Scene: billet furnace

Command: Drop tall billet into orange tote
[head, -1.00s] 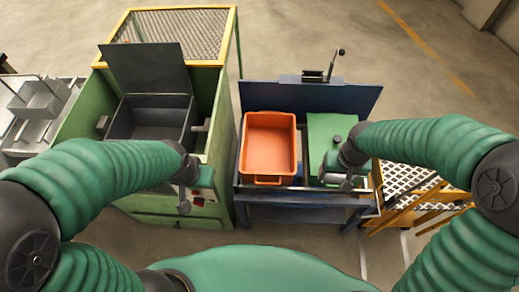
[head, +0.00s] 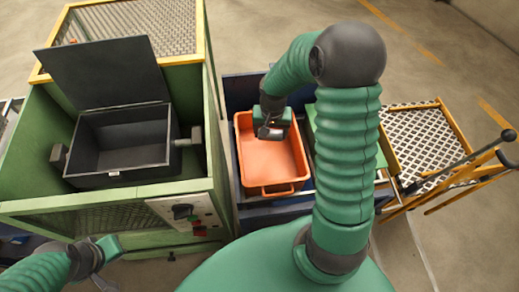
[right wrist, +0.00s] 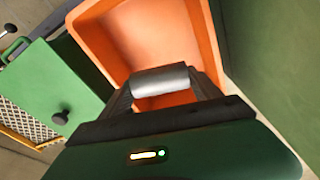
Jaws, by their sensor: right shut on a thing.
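The orange tote (head: 272,165) stands open on the blue bench, and its inside looks empty where I can see it. My right gripper (head: 270,133) is over the tote's far part. In the right wrist view my right gripper (right wrist: 163,88) is shut on a grey metal billet (right wrist: 160,79), which lies crosswise between the fingers. The tote (right wrist: 88,45) shows beyond and below the billet. In the head view the billet is mostly hidden by the gripper. My left gripper (head: 108,248) is at the lower left, in front of the green furnace; its jaws are unclear.
The green furnace (head: 110,195) with an open dark box (head: 122,140) and raised lid (head: 105,72) stands left of the tote. A green lidded box (right wrist: 62,90) is beside the tote. A yellow-framed mesh rack (head: 420,140) with a lever stands at right.

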